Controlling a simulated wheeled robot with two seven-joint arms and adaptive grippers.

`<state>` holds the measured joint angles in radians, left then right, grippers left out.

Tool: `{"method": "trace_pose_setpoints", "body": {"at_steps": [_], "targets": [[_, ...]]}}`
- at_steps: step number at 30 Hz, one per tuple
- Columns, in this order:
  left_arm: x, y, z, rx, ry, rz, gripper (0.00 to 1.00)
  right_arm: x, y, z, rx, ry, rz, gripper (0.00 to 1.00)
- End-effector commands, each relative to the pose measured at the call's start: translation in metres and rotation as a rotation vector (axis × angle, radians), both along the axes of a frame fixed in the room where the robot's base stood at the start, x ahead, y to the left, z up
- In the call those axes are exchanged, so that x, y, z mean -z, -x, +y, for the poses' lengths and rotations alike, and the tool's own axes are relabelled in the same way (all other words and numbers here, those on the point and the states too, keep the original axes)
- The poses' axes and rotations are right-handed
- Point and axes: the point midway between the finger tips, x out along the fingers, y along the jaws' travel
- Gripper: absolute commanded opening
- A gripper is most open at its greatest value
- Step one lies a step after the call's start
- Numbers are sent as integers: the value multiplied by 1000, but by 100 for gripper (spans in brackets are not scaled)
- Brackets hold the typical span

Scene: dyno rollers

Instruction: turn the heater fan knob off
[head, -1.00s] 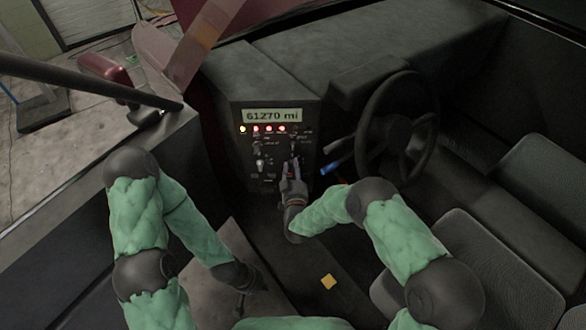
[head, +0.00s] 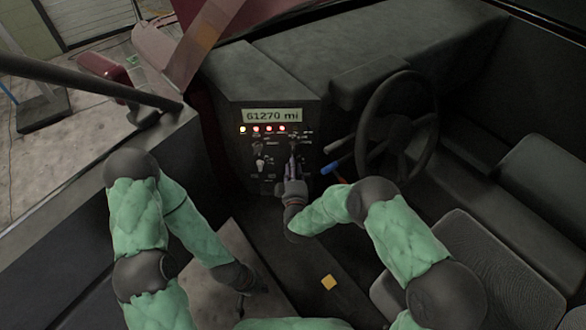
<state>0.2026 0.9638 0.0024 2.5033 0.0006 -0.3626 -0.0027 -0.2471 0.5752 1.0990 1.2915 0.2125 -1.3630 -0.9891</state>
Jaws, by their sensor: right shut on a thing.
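The dark dashboard panel (head: 235,150) carries a row of lit indicators and several small knobs and switches. My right gripper (head: 292,158) reaches up to the right part of this panel, with its fingers shut on a small control there. The fingers hide most of that control, and its label is too small to read, so I cannot confirm from the picture that it is the heater fan knob. A pale knob (head: 260,163) shows to the left of the fingers, apart from them. My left gripper (head: 246,290) is low, over the floor and away from the panel; its fingers are too dark to read.
A mileage display (head: 272,115) reads 61270 mi above the indicators. The steering wheel (head: 398,125) and a blue-tipped lever (head: 331,168) are to the right of my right gripper. Grey seats (head: 480,260) fill the right.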

Motion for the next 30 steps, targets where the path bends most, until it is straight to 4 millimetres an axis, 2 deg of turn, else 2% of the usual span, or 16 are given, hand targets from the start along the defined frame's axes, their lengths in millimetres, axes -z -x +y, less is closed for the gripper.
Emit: {"method": "trace_pose_setpoints", "body": {"at_steps": [1, 11, 12, 13, 14, 24, 30], "targets": [[0, 0, 0, 0, 0, 0, 0, 7, 3, -1, 0, 5, 16, 0], [0, 0, 0, 0, 0, 0, 0, 7, 4, -1, 0, 5, 16, 0], [0, 0, 0, 0, 0, 0, 0, 7, 4, -1, 0, 5, 16, 44], [0, 0, 0, 0, 0, 0, 0, 7, 3, -1, 0, 5, 16, 52], [0, 0, 0, 0, 0, 0, 0, 7, 3, -1, 1, 5, 15, 56], [0, 0, 0, 0, 0, 0, 0, 3, 3, 0, -1, 3, 6, 56], [0, 0, 0, 0, 0, 0, 0, 2, 23, -1, -2, 4, 7, 56]]}}
